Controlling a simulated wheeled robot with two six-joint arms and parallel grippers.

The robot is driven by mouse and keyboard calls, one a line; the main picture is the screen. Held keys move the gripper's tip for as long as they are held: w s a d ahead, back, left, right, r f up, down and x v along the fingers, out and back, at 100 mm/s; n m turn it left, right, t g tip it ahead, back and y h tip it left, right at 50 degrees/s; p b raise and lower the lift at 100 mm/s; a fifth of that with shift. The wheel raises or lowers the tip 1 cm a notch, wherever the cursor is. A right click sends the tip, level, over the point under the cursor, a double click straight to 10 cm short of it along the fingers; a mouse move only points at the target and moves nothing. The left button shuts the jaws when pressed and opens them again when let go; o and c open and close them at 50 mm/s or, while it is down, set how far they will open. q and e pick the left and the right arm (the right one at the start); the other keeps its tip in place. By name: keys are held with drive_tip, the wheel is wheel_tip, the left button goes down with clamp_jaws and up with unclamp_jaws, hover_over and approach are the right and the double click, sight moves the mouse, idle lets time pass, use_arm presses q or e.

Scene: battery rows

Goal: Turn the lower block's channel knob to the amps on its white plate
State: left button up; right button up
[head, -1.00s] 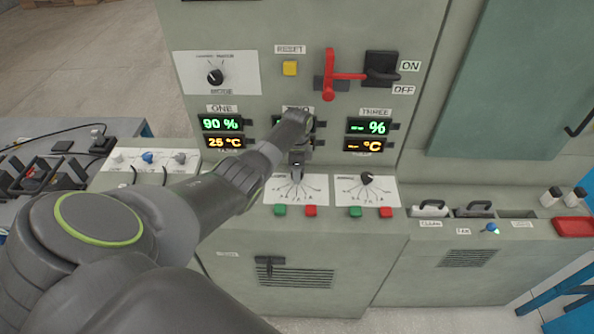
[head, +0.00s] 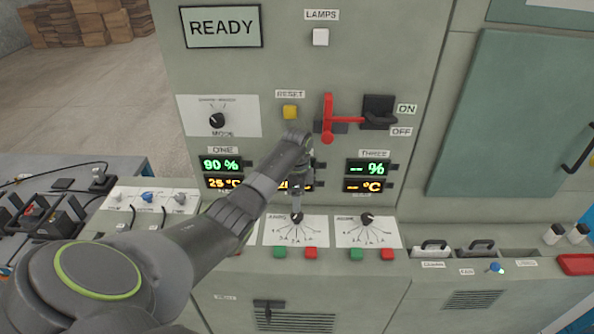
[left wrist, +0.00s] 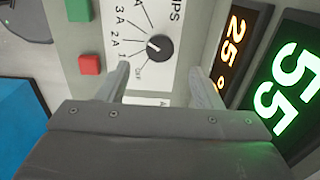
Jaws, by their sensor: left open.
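A black knob (left wrist: 160,47) stands on a white plate (left wrist: 174,78) printed with a fan of amp marks, in the left wrist view. Marks 1, 2A, 3A and OFF are readable; the rest of the scale is cut off. The knob's white pointer line faces the marks, but I cannot tell its exact mark. In the head view this knob (head: 297,217) is on the middle plate (head: 270,234). My left gripper (head: 297,203) is open just in front of it; its two fingers (left wrist: 160,72) stand apart on either side, below the knob in the wrist view. My right gripper is out of view.
Green (head: 280,252) and red (head: 310,253) buttons sit below the plate. Lit displays (head: 221,164) are above; the middle ones are partly behind my arm. A similar knob (head: 367,218) is to the right. A red lever (head: 328,120) stands higher up.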

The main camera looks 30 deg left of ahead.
use_arm(q)
wheel_tip(320, 180, up, 10)
drive_tip(key=b, duration=0.2)
drive_tip(key=shift+r, duration=0.15)
idle(0.4)
